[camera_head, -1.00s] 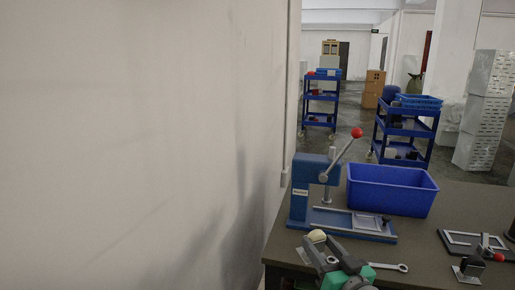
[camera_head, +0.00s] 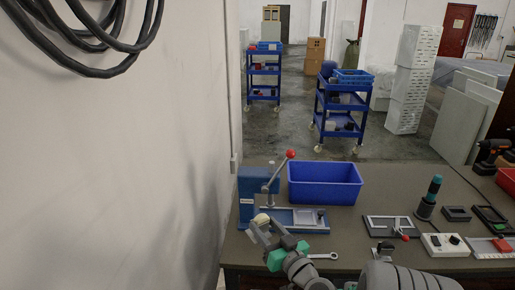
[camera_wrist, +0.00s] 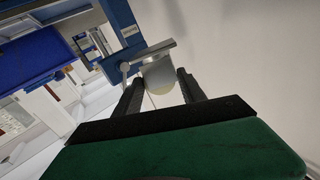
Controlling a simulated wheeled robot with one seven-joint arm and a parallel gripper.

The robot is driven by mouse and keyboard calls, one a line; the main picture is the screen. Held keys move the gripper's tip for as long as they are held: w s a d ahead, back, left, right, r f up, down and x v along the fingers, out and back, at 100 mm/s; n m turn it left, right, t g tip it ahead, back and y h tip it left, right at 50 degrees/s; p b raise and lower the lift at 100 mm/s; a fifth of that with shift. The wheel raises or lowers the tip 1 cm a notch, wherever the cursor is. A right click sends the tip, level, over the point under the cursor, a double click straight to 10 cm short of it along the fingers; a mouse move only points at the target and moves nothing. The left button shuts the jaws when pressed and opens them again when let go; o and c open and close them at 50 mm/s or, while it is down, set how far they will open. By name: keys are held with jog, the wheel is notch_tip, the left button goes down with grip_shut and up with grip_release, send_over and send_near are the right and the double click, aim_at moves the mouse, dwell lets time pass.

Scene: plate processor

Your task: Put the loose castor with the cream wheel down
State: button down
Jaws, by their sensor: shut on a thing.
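The loose castor with the cream wheel is between the fingers of my gripper (camera_head: 263,226), at the left end of the workbench in the head view. Its cream wheel (camera_head: 262,218) shows just in front of the blue press. In the wrist view the castor's grey metal plate (camera_wrist: 150,52) and pale wheel (camera_wrist: 161,76) show between the two dark fingers of my gripper (camera_wrist: 157,86), which are shut on it. The fingers hide part of the castor. I cannot tell whether it touches the bench.
The blue lever press (camera_head: 250,195) with a red knob stands close behind my gripper. A blue bin (camera_head: 325,185) is to its right. A spanner (camera_head: 322,256), a clamp fixture (camera_head: 388,228) and a white switch box (camera_head: 445,244) lie further right. A wall borders the left.

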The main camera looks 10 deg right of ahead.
jog(key=s+d+f+m+h+b, duration=0.2)
jog(key=d+f+h+b, duration=0.15)
jog(key=d, duration=0.55)
jog(key=s+d+f+m+h+b, duration=0.25)
jog(key=d+b, duration=0.25)
jog(key=d, duration=0.3)
jog(key=s+d+f+m+h+b, duration=0.15)
jog(key=d+f+h+b, duration=0.3)
jog(key=d, duration=0.45)
jog(key=s+d+r+m+g+h+b, duration=0.15)
jog(key=s+d+b, duration=0.25)
jog(key=s+d, duration=0.4)
jog(key=s+d+r+m+g+h+b, duration=0.1)
jog(key=s+d+r+m+h+b, duration=0.3)
jog(key=d, duration=0.6)
jog(key=a+n+t+y, duration=0.1)
jog(key=y, duration=0.1)
jog(key=a+n+y, duration=0.2)
jog(key=w+a+n+t+y, duration=0.1)
jog(key=a+n+y, duration=0.1)
jog(key=shift+a+r+t+b, duration=0.15)
jog(key=shift+r+t+b, duration=0.2)
jog(key=shift+r, duration=0.05)
jog(key=shift+w, duration=0.15)
